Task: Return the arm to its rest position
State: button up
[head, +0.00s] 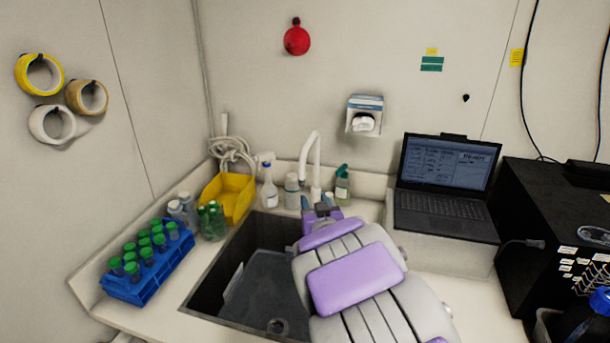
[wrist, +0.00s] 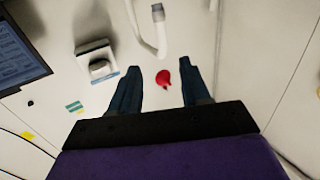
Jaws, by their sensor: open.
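My arm, with grey and purple covers, reaches forward over the right side of the sink (head: 245,271) in the head view. My gripper (head: 322,203) is at its far end, in front of the white faucet (head: 311,160). In the wrist view my gripper (wrist: 160,88) shows two dark fingers spread apart with nothing between them. The wall and the red round item (wrist: 163,78) show beyond the fingers. The faucet also shows at the top of the wrist view (wrist: 147,30). In the head view the arm hides part of the sink and counter.
A blue rack (head: 150,275) of green-capped tubes stands left of the sink. Bottles and a yellow bin (head: 229,198) line the back. A laptop (head: 445,187) stands on a raised ledge at right, beside a black box (head: 555,235). A blue-capped bottle (head: 585,318) is at lower right.

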jog(key=s+d+f+m+g+h, duration=0.1)
jog(key=s+d+f+g+h, duration=0.1)
jog(key=s+d+g, duration=0.45)
jog(key=s+d+f+m+g+h, duration=0.2)
jog(key=s+d+f, duration=0.1)
jog(key=s, duration=0.7)
jog(key=s+a+n+g+y, duration=0.1)
jog(key=s+g, duration=0.9)
jog(key=s, duration=2.4)
jog(key=shift+s+a+f+g+y, duration=0.15)
jog(key=shift+a+g+y, duration=0.2)
jog(key=shift+a, duration=0.1)
